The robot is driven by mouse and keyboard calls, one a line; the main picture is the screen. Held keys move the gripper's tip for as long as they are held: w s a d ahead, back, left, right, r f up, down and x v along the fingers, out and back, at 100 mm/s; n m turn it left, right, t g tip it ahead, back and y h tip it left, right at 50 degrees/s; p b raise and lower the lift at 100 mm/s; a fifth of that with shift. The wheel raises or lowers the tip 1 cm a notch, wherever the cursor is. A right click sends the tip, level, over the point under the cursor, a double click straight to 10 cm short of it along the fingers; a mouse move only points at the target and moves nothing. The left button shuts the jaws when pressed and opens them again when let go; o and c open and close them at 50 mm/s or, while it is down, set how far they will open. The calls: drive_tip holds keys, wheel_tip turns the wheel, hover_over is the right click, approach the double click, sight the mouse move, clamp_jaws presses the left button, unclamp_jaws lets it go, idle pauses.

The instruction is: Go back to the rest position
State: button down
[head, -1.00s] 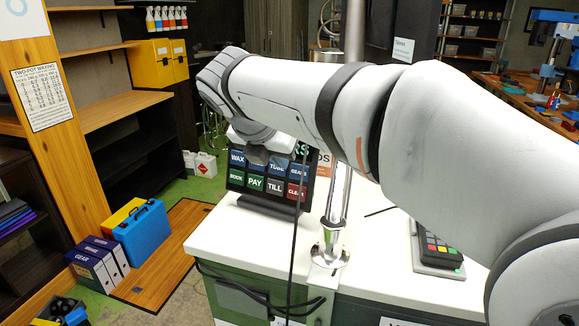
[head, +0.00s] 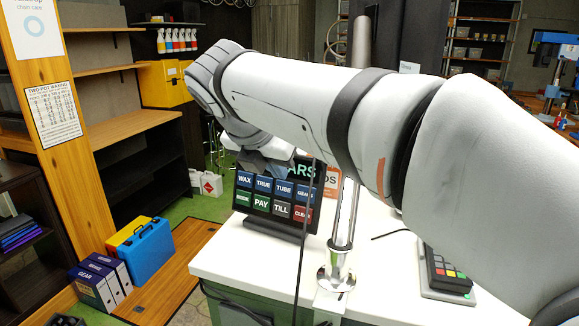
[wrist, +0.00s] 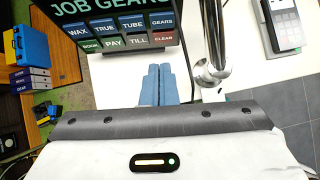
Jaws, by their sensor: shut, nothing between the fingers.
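My gripper (wrist: 158,85) shows in the wrist view as two blue-grey fingers lying side by side, closed, with nothing between them. It is over the white counter (wrist: 112,78), just in front of the till screen (wrist: 118,28) and left of the chrome post (wrist: 213,65). In the head view my white arm reaches from the right edge across the middle to the upper left. The gripper is mostly hidden there, under the wrist and near the top of the till screen (head: 275,198).
The chrome post (head: 343,235) rises from the white counter (head: 235,262). A card reader (head: 446,274) sits at the counter's right. Shelves (head: 135,127) and a yellow cabinet (head: 163,84) stand behind.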

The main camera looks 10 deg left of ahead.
drive_tip(key=s+d+f+m+g, duration=0.1)
drive_tip(key=d+f+m, duration=0.4)
drive_tip(key=d+m, duration=0.3)
drive_tip(key=s+d+f+m+g, duration=0.1)
drive_tip(key=d+f+m+g, duration=0.1)
drive_tip(key=d+f+m, duration=0.5)
drive_tip(key=s+d+f+m, duration=0.5)
drive_tip(key=s+d+m, duration=0.1)
drive_tip(key=m, duration=0.3)
drive_tip(key=s+d+f+m+g+y, duration=0.1)
drive_tip(key=s+d+f+m, duration=0.5)
drive_tip(key=d+m, duration=0.2)
drive_tip(key=shift+s+d+m+y, duration=0.15)
drive_tip(key=shift+d+m+y, duration=0.2)
drive_tip(key=shift+m, duration=0.35)
